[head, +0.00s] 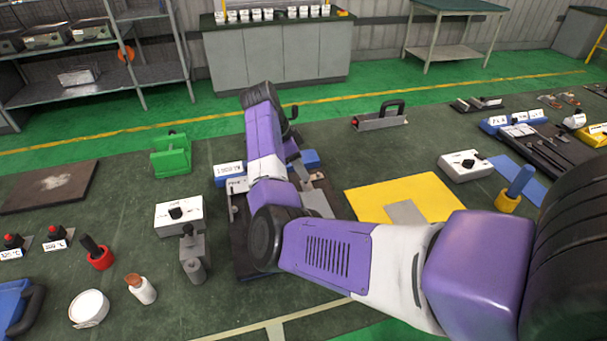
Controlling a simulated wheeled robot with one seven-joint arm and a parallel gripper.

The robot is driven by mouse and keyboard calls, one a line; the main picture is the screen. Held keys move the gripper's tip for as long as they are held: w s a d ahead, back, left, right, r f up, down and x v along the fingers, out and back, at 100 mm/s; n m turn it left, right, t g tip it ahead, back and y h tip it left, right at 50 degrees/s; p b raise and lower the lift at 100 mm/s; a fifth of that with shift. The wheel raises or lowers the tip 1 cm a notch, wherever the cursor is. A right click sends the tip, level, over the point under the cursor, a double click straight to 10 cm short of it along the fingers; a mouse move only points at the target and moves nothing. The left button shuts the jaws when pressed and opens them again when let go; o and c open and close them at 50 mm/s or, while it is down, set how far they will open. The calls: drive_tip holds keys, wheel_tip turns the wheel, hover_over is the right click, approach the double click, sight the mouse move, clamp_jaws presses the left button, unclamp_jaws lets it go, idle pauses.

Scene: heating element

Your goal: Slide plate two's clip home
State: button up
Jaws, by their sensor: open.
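A dark fixture board (243,267) lies on the green bench in the middle, mostly hidden under my arm. A blue block with a white label (229,172) stands at its back left, and more blue (306,159) shows right of my forearm. A light grey plate (316,203) shows on the board's right part. I cannot read the labels well enough to tell which plate is plate two, and its clip is not distinguishable. My gripper (302,172) is partly hidden beside my forearm, over the back of the board; it is open, and contact cannot be told.
A white box with a black knob (180,215) and a grey clamp (194,258) stand left of the board. A green block (171,155) is behind. A yellow mat (405,198) lies right. Bare bench shows behind the board.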

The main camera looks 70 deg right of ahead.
drive_tip(key=v, duration=0.4)
drive_tip(key=shift+a+r+b, duration=0.1)
drive_tip(key=shift+r+b, duration=0.2)
drive_tip(key=shift+b, duration=0.05)
